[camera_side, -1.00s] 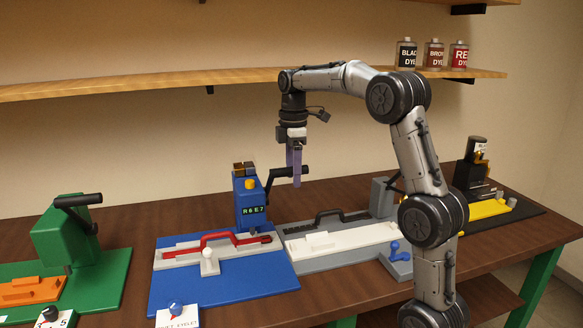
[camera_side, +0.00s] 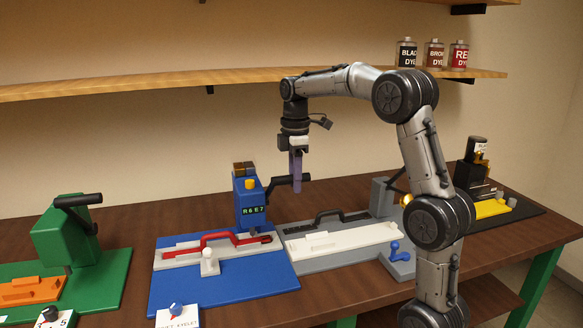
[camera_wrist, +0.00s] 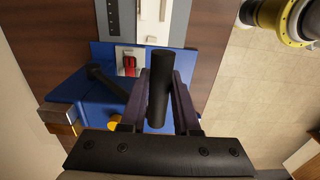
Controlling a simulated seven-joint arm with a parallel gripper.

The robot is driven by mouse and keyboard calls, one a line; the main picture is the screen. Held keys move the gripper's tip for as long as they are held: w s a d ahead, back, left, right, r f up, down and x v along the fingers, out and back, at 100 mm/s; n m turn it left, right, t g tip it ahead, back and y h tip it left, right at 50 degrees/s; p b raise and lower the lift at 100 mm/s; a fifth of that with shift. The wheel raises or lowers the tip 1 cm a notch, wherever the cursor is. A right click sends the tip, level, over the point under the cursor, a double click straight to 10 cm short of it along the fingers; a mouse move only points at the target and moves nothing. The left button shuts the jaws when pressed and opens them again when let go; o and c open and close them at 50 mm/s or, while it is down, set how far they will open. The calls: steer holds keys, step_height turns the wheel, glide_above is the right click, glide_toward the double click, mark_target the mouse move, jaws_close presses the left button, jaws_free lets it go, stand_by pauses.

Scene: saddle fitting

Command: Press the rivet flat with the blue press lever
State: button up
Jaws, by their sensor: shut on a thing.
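A red strap (camera_side: 205,244) lies in the pale fixture (camera_side: 185,262) on the blue base. I cannot make out the rivet.
A grey station with a white block (camera_side: 345,240) stands right of the blue base. A green press (camera_side: 65,235) with an orange block (camera_side: 30,291) stands at left. A wooden shelf (camera_side: 230,82) with several dye bottles (camera_side: 433,54) runs behind my arm.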

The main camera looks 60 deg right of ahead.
steer(key=shift+s+a+f, duration=0.1)
steer(key=shift+a+f, duration=0.05)
steer(key=shift+s+a+f, duration=0.6)
steer(key=shift+s+f, duration=0.05)
steer(key=shift+f, duration=1.7)
steer(key=shift+s+a+f, duration=0.65)
steer(key=shift+s+f, duration=0.05)
steer(key=shift+f, duration=1.65)
steer(key=shift+s+a+f, duration=0.6)
steer(key=shift+s+f, duration=0.05)
steer(key=shift+f, duration=1.7)
steer(key=shift+r, duration=0.15)
steer(key=shift+w+d+r, duration=0.1)
steer(key=shift+r, duration=0.7)
steer(key=shift+w+d+r, duration=0.1)
steer(key=shift+r, duration=0.85)
